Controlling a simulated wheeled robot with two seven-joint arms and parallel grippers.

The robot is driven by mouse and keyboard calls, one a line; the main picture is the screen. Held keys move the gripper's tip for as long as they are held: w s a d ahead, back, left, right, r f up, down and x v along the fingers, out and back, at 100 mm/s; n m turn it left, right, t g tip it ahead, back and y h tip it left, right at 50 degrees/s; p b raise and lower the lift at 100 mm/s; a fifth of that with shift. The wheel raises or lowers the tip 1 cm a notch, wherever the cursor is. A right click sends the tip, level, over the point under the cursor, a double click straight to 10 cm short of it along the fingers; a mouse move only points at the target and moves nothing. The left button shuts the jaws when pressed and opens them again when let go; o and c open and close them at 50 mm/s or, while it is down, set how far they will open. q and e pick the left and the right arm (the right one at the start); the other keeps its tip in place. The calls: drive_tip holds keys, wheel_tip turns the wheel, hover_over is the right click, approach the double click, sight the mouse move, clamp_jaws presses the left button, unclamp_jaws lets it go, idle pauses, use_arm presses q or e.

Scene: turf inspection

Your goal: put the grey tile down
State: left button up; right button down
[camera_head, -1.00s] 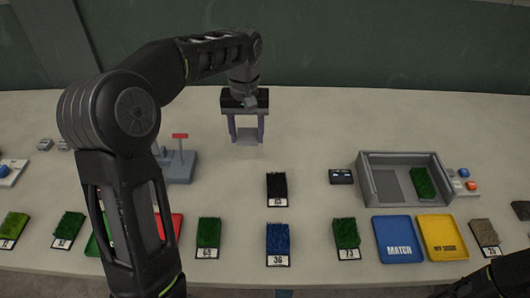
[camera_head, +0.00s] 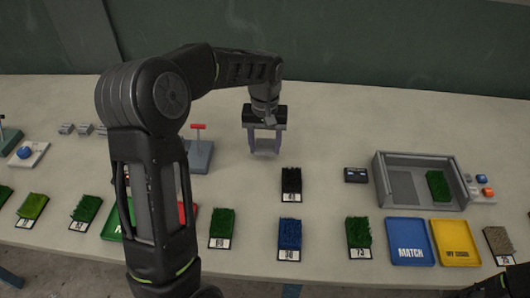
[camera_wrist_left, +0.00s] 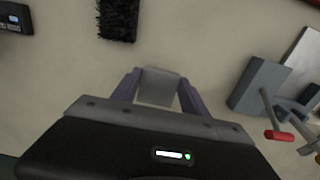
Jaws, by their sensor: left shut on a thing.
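My left gripper (camera_head: 265,143) is over the back middle of the table, shut on the grey tile. The grey tile (camera_wrist_left: 158,87) shows between the two purple-grey fingers in the left wrist view. In the head view the tile (camera_head: 265,147) is a small pale grey piece at the fingertips, behind the black turf sample. I cannot tell whether the tile touches the table. A dark part of my right arm shows at the bottom right corner of the head view, but its fingers are not visible.
A black turf sample (camera_head: 291,181) lies in front of the gripper. A grey stand with a red-topped lever (camera_head: 199,157) is to its left. A grey tray (camera_head: 416,206) holding green turf is right, near blue (camera_head: 396,257) and yellow (camera_head: 443,262) trays. The table around the gripper is bare.

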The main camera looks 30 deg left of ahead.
sight(265, 149)
use_arm(q)
wheel_tip(265, 149, down, 3)
drive_tip(key=shift+f, duration=0.25)
drive_tip(key=shift+f, duration=0.2)
drive_tip(key=o, duration=1.4)
drive_tip(key=shift+r, duration=0.1)
drive_tip(key=shift+o, duration=0.2)
